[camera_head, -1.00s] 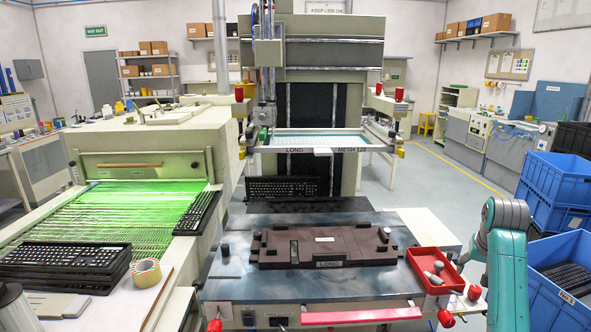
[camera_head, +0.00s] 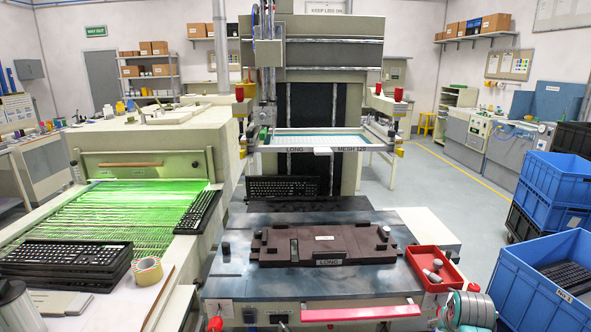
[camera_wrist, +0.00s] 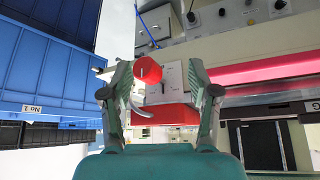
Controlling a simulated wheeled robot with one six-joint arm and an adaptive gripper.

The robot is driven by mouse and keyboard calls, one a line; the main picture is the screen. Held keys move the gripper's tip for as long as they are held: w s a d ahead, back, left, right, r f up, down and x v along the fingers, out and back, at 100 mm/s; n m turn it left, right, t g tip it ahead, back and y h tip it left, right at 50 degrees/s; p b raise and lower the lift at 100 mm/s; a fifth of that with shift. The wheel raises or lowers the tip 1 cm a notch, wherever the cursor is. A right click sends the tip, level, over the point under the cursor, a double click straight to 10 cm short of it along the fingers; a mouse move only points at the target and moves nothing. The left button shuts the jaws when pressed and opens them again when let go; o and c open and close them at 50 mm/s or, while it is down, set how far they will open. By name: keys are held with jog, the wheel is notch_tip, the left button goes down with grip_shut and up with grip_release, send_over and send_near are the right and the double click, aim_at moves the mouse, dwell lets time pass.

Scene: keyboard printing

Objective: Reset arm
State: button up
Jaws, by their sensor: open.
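In the wrist view my gripper (camera_wrist: 161,68) is open, its two teal and grey fingers apart with nothing held between them. A red knob (camera_wrist: 147,70) and a red surface (camera_wrist: 170,114) show beyond the gap between the fingers. In the camera_head view only a rounded teal and grey part of my arm shows, low at the right by the front corner of the press table. The gripper itself cannot be made out there.
The press table bears a brown fixture (camera_head: 345,243) marked LONG and a red tray (camera_head: 434,262). A red bar (camera_head: 362,313) runs along its front. Blue crates (camera_head: 545,262) stand at the right, also in the wrist view (camera_wrist: 50,60). Keyboards (camera_head: 65,257) lie at the left.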

jog(key=s+a+f+n+t, duration=0.1)
jog(key=s+a+f+t, duration=0.1)
jog(key=s+a+f, duration=0.55)
jog(key=s+a+f+n+t, duration=0.1)
jog(key=s+a+f, duration=0.4)
jog(key=s+f, duration=0.55)
jog(key=s+a+r+t, duration=0.1)
jog(key=s+a+r, duration=0.15)
jog(key=s, duration=0.55)
jog(key=s+a+r+t, duration=0.1)
jog(key=s+a+t, duration=0.15)
jog(key=s, duration=0.65)
jog(key=s+a+r+n+t+y, duration=0.2)
jog(key=s+a+r, duration=0.2)
jog(key=s+r, duration=1.3)
jog(key=v, duration=0.3)
jog(key=shift+a+f, duration=0.2)
